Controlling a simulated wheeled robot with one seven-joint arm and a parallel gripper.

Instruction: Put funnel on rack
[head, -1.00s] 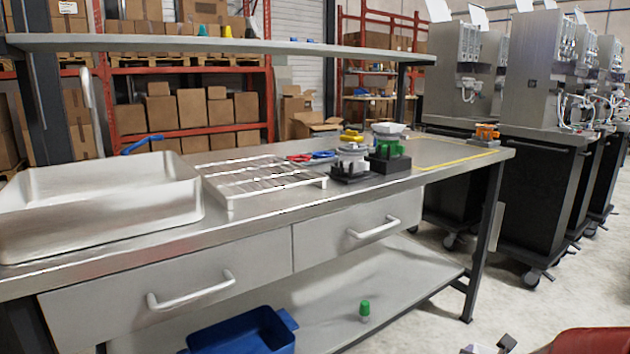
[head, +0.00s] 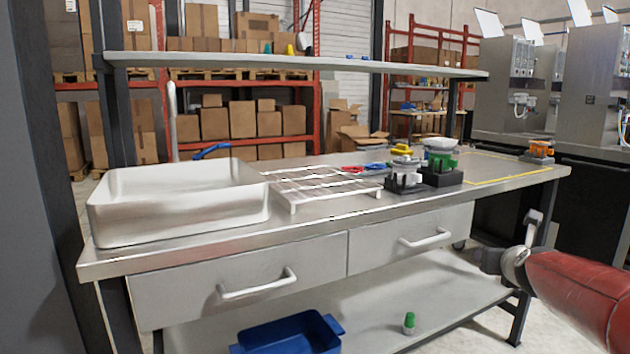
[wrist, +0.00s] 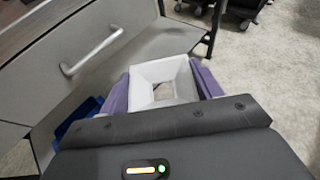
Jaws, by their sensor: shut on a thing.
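In the wrist view, my gripper (wrist: 163,88) is shut on a white funnel (wrist: 160,70) with a square, open mouth. The purple fingers press on its two opposite sides, and its mouth faces the camera. The funnel is held in the air in front of the drawers. In the head view, a flat wire rack (head: 322,188) lies on the metal table, between the white basin and the dark fixtures. Its visible top is empty. My red arm shows at the right in the head view, apart from the rack; I cannot make out the held funnel there.
The table (head: 240,229) has a white basin (head: 180,205) at left and dark fixtures (head: 440,177) with green and grey parts right of the rack. A shelf (head: 300,63) hangs over it. Below are drawers (head: 240,275), a blue bin (head: 290,335) and a green-capped bottle (head: 409,322).

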